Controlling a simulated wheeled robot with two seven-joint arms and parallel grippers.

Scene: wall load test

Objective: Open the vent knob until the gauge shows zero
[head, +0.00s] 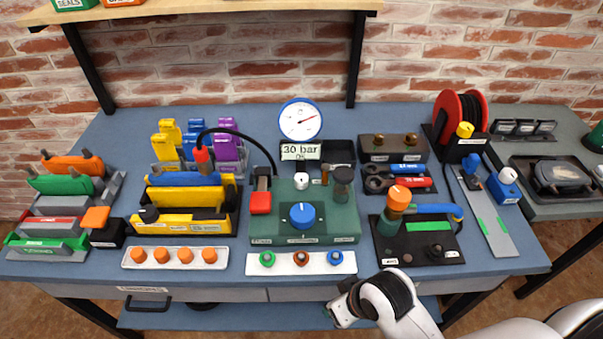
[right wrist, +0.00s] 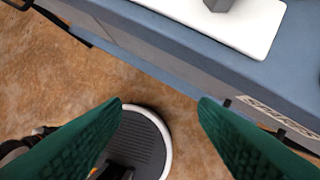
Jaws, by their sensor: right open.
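The gauge (head: 301,120) is a round white dial with a blue rim at the back of the bench; its red needle points right and slightly up. A sign (head: 300,151) below it reads 30 bar, with a smaller line under it. A green box (head: 331,223) carries a large blue knob (head: 302,215), a small white knob (head: 301,180) and a dark knob (head: 343,178). I cannot tell which is the vent knob. My right gripper (head: 338,306) is open and empty at the bench's front edge, below the box. Its green fingers (right wrist: 160,110) show apart over the floor. My left gripper is out of view.
White strips with orange knobs (head: 175,257) and coloured fittings (head: 301,262) lie along the front. An orange-topped cylinder (head: 397,200) stands right of the box. Yellow holders (head: 184,212) crowd the left.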

